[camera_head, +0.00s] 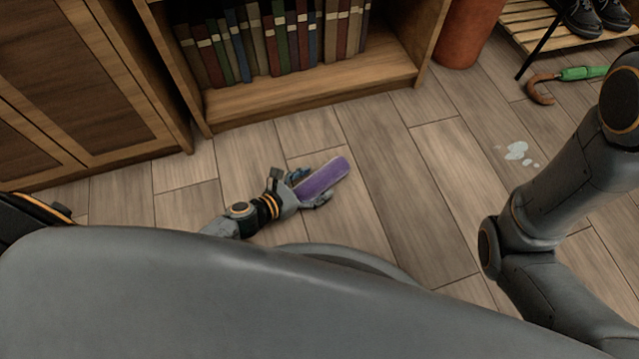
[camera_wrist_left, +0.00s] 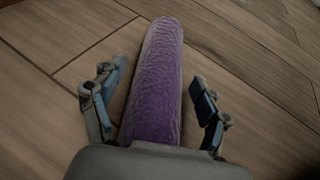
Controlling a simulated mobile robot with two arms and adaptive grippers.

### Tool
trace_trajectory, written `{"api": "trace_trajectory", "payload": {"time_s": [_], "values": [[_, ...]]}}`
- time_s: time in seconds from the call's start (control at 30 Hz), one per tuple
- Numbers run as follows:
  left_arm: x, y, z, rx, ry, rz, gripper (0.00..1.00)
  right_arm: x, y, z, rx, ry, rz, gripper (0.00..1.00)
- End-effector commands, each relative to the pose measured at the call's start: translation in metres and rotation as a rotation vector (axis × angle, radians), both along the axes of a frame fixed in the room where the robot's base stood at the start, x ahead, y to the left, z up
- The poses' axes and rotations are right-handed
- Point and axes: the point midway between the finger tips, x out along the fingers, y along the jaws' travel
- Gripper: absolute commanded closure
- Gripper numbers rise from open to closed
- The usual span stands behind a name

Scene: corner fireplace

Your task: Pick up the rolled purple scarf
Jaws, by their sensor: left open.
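The rolled purple scarf (camera_head: 325,177) lies on the wooden floor in front of the bookcase. My left gripper (camera_head: 308,188) is down at the scarf's near end, with its fingers on either side of the roll. In the left wrist view the scarf (camera_wrist_left: 155,85) runs away from the palm, between the two open fingers of the gripper (camera_wrist_left: 157,105). Gaps show between the fingers and the scarf on both sides. The scarf's near end is hidden by the palm. My right arm shows at the right of the head view, but its gripper is out of view.
A wooden bookcase (camera_head: 310,88) with a row of books stands behind the scarf, and a cabinet (camera_head: 85,80) is at left. A reddish pot (camera_head: 467,35), a shoe rack (camera_head: 530,25), a green umbrella (camera_head: 583,73) and a pale puddle (camera_head: 516,151) are at right. Floor around the scarf is clear.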

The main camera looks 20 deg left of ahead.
Motion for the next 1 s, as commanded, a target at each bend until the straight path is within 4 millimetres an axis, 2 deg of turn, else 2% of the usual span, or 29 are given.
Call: {"api": "trace_trajectory", "payload": {"time_s": [0.3, 0.6, 1.0], "values": [[0.0047, -0.0032, -0.0022, 0.000, 0.001, 0.001, 0.25, -0.0002, 0.0001, -0.0030, 0.000, 0.000, 0.000, 1.00], [0.0045, -0.0030, -0.0023, 0.000, 0.001, 0.000, 0.84, 0.0000, 0.0000, -0.0030, 0.000, 0.000, 0.000, 1.00], [0.0046, -0.0032, 0.0029, 0.000, 0.001, 0.000, 0.84, 0.0003, 0.0000, 0.0024, 0.000, 0.001, 0.000, 1.00]]}}
